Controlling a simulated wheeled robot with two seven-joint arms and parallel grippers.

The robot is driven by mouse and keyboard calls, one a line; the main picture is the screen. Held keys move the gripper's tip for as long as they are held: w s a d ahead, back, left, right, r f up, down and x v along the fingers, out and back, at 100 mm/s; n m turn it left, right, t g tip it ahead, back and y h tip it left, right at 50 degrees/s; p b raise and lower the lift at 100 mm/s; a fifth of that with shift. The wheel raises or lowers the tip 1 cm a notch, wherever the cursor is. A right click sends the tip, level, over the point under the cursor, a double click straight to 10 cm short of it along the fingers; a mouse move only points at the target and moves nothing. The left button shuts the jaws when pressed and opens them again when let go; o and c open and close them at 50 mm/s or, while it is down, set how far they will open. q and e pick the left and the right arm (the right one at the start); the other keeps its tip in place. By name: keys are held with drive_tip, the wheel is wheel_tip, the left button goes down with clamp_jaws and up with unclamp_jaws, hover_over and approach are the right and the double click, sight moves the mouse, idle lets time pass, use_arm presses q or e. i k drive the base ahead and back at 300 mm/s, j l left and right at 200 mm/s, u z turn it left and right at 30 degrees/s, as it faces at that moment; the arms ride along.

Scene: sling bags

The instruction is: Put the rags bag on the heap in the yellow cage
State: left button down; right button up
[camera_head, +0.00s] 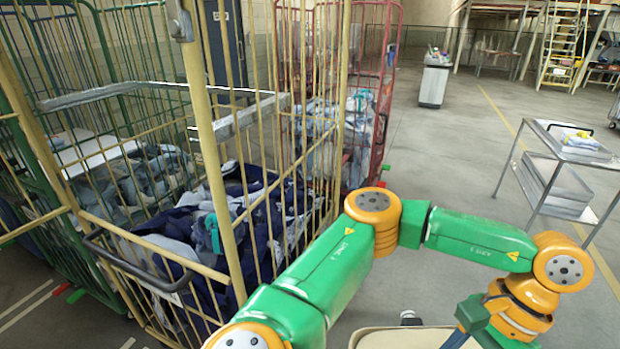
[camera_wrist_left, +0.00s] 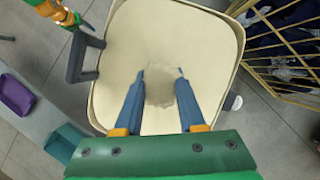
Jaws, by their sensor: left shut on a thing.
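The yellow cage (camera_head: 222,190) stands at the left in the head view, its wire walls upright. A heap (camera_head: 178,222) of dark blue and grey cloth lies inside it, partly behind the bars. My left gripper (camera_wrist_left: 160,72) is at the right of the cage, well outside it, over a beige surface. Its blue fingers are shut on a pale, crumpled bundle, seemingly the rags bag (camera_wrist_left: 160,90), which shows between and below the fingertips. In the head view its wrist is at the bottom right, and the bundle does not show. My right gripper is not in view.
A green cage (camera_head: 110,60) is at the far left and a red cage (camera_head: 384,75) behind the yellow one. A metal trolley (camera_head: 562,140) stands at the right, and a grey bin (camera_head: 433,85) farther back. The middle floor is clear.

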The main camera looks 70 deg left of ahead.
sight(176, 222)
drive_tip(key=k+j+u, duration=0.1)
drive_tip(key=k+u, duration=0.35)
drive_tip(key=k+j+u, duration=0.2)
drive_tip(key=u, duration=0.25)
drive_tip(key=k+j+u, duration=0.4)
